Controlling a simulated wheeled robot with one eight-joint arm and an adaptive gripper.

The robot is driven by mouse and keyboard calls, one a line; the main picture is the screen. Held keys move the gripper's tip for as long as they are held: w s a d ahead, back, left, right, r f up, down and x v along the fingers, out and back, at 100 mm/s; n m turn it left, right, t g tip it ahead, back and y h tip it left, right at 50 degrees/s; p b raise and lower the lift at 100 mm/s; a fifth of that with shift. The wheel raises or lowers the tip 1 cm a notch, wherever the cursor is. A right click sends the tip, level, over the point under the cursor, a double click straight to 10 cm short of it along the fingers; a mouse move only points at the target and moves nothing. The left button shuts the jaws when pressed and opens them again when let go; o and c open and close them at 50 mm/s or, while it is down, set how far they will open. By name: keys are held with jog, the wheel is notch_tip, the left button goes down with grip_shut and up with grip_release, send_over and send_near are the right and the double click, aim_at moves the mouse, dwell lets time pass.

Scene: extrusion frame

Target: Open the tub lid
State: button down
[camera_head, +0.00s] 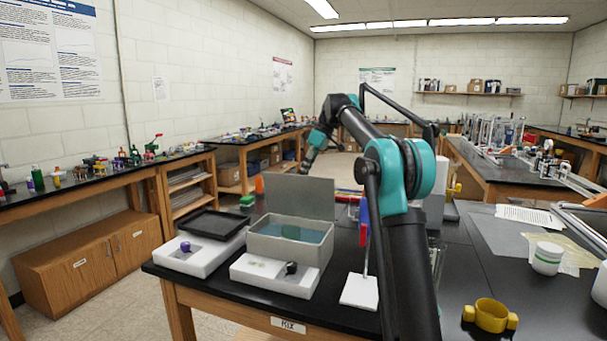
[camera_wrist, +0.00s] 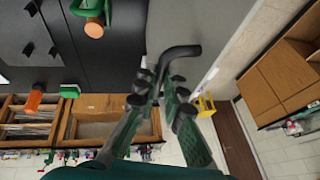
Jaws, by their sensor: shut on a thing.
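The grey tub (camera_head: 262,247) stands on the black bench with teal liquid inside. Its flat grey lid (camera_head: 300,196) stands nearly upright at the tub's back edge, so the tub is open. My gripper (camera_head: 304,168) is at the lid's top edge, its tips partly hidden behind the lid. In the wrist view my gripper (camera_wrist: 160,88) is shut on a black bent handle (camera_wrist: 182,51), beside the grey lid panel (camera_wrist: 205,22).
A black tray (camera_head: 214,224) and white block (camera_head: 196,259) sit left of the tub. Another white block (camera_head: 268,278) lies in front. A white stand (camera_head: 360,291) is to the right. An orange cone (camera_head: 259,185) and green block (camera_head: 247,201) are behind left.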

jog(key=c, duration=1.6)
grip_release()
jog(key=shift+f, duration=0.1)
jog(key=v, duration=0.7)
jog(key=shift+r, duration=0.25)
jog(key=shift+c, duration=0.5)
